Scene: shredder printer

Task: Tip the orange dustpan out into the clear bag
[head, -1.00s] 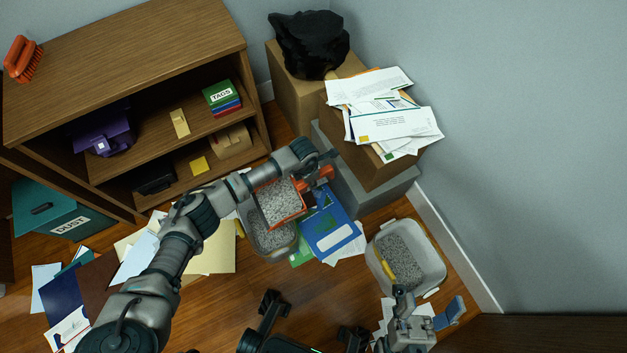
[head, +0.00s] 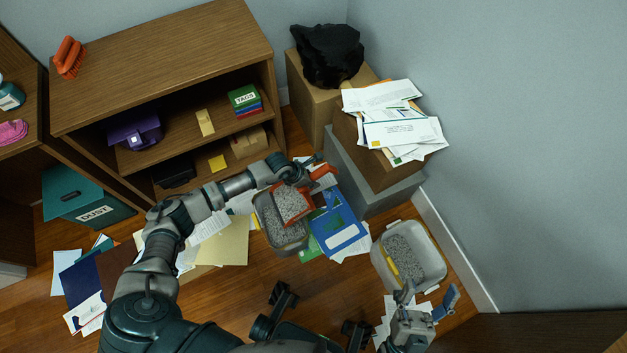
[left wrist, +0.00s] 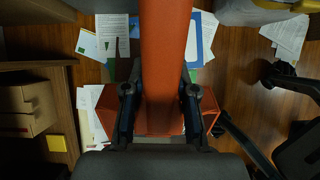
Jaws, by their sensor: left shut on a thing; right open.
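The orange dustpan (head: 307,207) is loaded with grey shreds. It is over a grey, see-through-looking tub (head: 283,243) that also holds grey shreds; I cannot tell whether they touch. My left gripper (head: 312,172) is shut on the dustpan's orange handle, which also shows between its fingers in the left wrist view (left wrist: 165,45). A second pale tub (head: 436,262) with grey shreds and a yellow part stands at the right. My right gripper (head: 405,296) is open at its near edge. I cannot tell which tub is, or holds, the clear bag.
A blue folder (head: 335,228) and loose papers lie right of the first tub. A grey box (head: 375,185) and a brown box with envelopes (head: 388,130) stand behind. The wooden shelf (head: 165,60) is back left, with a teal DUST box (head: 80,195) beside it.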

